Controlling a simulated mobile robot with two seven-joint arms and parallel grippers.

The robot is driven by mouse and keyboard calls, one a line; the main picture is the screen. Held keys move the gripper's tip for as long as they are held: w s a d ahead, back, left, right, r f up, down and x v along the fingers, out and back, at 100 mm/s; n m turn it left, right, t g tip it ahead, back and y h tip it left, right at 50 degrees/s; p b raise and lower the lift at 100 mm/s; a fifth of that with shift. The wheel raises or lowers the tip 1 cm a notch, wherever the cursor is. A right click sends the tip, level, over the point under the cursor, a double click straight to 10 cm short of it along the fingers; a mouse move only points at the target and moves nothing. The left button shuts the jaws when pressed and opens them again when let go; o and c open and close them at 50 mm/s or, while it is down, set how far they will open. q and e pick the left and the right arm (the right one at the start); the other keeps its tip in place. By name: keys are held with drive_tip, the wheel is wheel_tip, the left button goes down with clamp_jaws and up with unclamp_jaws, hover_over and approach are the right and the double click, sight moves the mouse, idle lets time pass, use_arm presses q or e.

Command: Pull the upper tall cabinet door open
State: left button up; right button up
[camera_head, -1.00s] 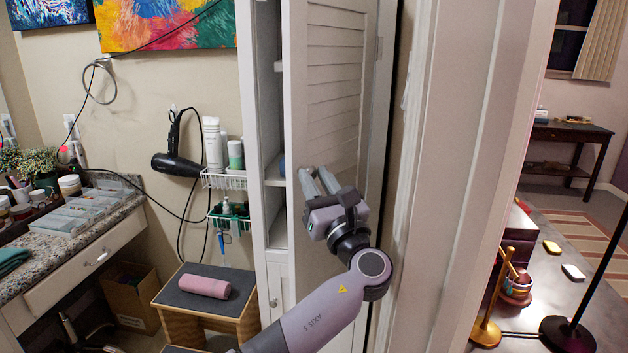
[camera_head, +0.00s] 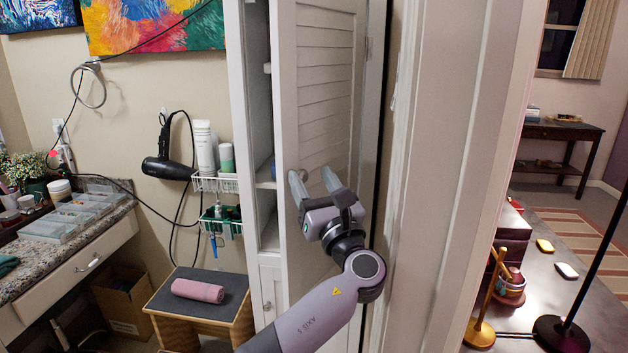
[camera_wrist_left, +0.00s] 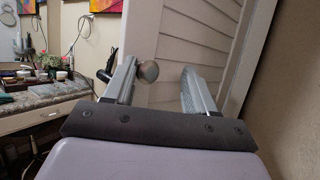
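The upper tall cabinet door (camera_head: 325,85) is white with louvres and stands ajar, with shelves showing in the gap to its left. It also shows in the left wrist view (camera_wrist_left: 178,25). My left gripper (camera_head: 314,180) is in front of the door, its fingers apart. In the left wrist view (camera_wrist_left: 158,82) a round knob (camera_wrist_left: 149,70) shows between the fingertips, close to the left finger. I cannot tell whether it touches that finger. The gripper is not closed on it. My right gripper is out of view.
A lower cabinet door (camera_head: 272,290) with a small knob is beneath. A stool (camera_head: 205,305) with a rolled pink towel (camera_head: 197,291) stands to the left. A wire rack (camera_head: 218,183) and hair dryer (camera_head: 168,168) hang on the wall. A door frame (camera_head: 450,180) rises close on the right.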

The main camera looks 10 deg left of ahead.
use_arm(q)
wheel_tip(320, 180, up, 20)
idle(0.6)
